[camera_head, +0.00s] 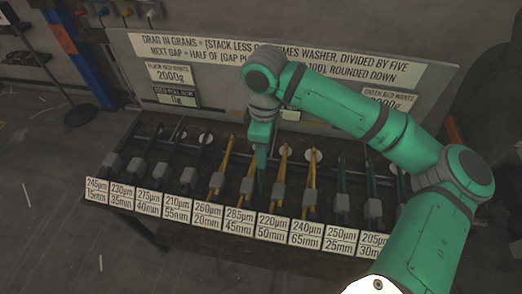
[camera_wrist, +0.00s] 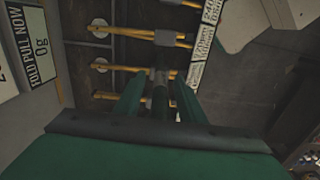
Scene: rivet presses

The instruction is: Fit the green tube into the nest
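My gripper (camera_head: 262,185) points down over the row of presses, between two yellow-railed ones labelled 285µm and 220µm. Green-railed presses (camera_head: 341,185) (camera_head: 372,190) stand at the right end of the row, to the right of my gripper. I cannot make out a separate loose green tube, and I cannot tell which part is the nest. My forearm hides some of the back right.
A dark bench (camera_head: 150,135) carries the row, with white labels (camera_head: 187,208) along its front edge. A formula board (camera_head: 220,50) stands behind, with a 0g readout (camera_head: 176,97). White discs (camera_head: 205,138) lie behind the presses. A blue post (camera_head: 85,60) and a stand (camera_head: 80,114) are at left.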

